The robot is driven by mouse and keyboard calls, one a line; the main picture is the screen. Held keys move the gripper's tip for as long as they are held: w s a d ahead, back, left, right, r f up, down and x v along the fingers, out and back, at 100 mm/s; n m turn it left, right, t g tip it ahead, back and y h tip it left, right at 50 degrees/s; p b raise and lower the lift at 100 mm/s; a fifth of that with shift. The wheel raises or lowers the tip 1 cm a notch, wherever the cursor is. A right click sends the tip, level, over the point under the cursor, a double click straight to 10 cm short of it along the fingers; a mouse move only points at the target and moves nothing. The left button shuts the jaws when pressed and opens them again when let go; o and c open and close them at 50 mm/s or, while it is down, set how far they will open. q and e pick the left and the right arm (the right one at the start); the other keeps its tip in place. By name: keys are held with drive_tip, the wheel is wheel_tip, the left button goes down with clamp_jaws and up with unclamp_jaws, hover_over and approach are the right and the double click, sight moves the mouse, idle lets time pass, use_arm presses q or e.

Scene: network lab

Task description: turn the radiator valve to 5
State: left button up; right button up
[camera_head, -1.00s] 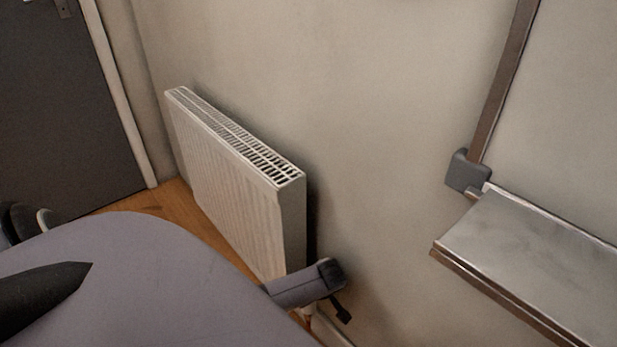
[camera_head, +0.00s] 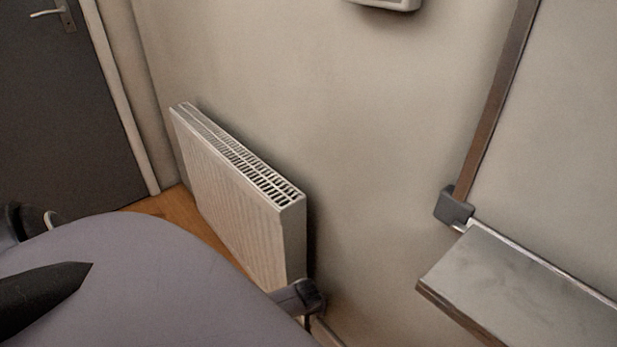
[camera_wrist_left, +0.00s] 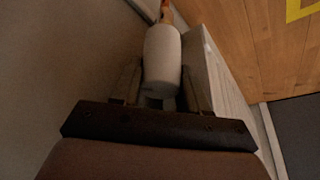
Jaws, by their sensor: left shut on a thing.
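The white radiator (camera_head: 235,205) stands low against the wall in the head view. Its side also shows at the right of the left wrist view (camera_wrist_left: 222,75). The radiator valve (camera_wrist_left: 163,55) is a white rounded cylinder beside the radiator, with a copper-coloured pipe past its far end. My left gripper (camera_wrist_left: 162,82) is shut on the valve, one finger on each side. In the head view my left gripper (camera_head: 311,300) is at the near lower end of the radiator and the valve is hidden. I cannot read the valve's numbers. My right gripper is out of view.
A metal ledge (camera_head: 500,285) under a framed board juts out on the right. A dark door (camera_head: 60,110) is at the far left. A white box (camera_head: 390,4) hangs on the wall at the top. Wooden floor (camera_wrist_left: 245,40) lies beyond the radiator.

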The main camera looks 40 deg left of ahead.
use_arm(q)
drive_tip(key=shift+m, duration=0.4)
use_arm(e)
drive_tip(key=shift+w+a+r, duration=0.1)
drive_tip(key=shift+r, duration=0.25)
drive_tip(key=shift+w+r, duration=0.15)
use_arm(q)
drive_tip(key=o, duration=1)
drive_tip(key=shift+o, duration=0.2)
drive_tip(key=shift+a, duration=0.1)
